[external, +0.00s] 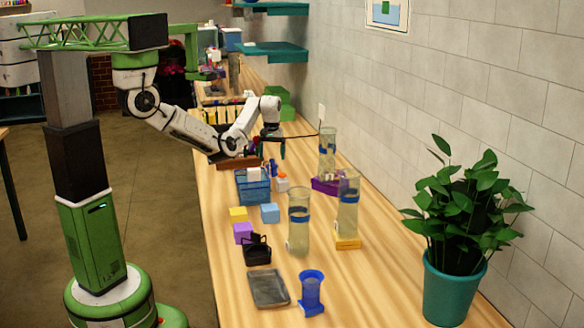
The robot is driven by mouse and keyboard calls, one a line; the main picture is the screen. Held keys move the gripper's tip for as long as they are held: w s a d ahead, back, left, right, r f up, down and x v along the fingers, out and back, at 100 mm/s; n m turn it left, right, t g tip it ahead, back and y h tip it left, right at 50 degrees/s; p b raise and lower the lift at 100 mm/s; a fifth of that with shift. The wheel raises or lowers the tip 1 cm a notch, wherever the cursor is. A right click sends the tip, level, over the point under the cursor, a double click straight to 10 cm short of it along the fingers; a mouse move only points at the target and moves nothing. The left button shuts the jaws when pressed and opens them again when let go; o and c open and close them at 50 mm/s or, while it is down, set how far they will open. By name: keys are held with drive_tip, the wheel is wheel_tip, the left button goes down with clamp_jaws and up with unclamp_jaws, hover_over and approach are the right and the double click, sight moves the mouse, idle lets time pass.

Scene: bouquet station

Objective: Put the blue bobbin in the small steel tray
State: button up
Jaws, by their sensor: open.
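A blue spool-shaped object (311,293), which looks like the blue bobbin, stands upright on the wooden bench near its front end. A small dark grey steel tray (268,289) lies flat just to its left, apart from it, and looks empty. My gripper (271,150) is open above the far part of the bench, well away from both. Nothing clear shows between its fingers, though they are small here.
Tall glass vases (298,222) with blue bands stand mid-bench, one on a yellow block (347,243). A black holder (257,248), a purple block (243,233), a light blue block (270,213) and a blue basket (252,187) line the left side. A potted plant (453,285) fills the right.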

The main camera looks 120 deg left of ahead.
sight(272, 166)
drive_tip(key=shift+d+f+p, duration=0.1)
drive_tip(key=shift+f+p, duration=0.6)
drive_tip(key=shift+f, duration=2.15)
drive_tip(key=c, duration=1.2)
drive_tip(key=shift+r, duration=0.1)
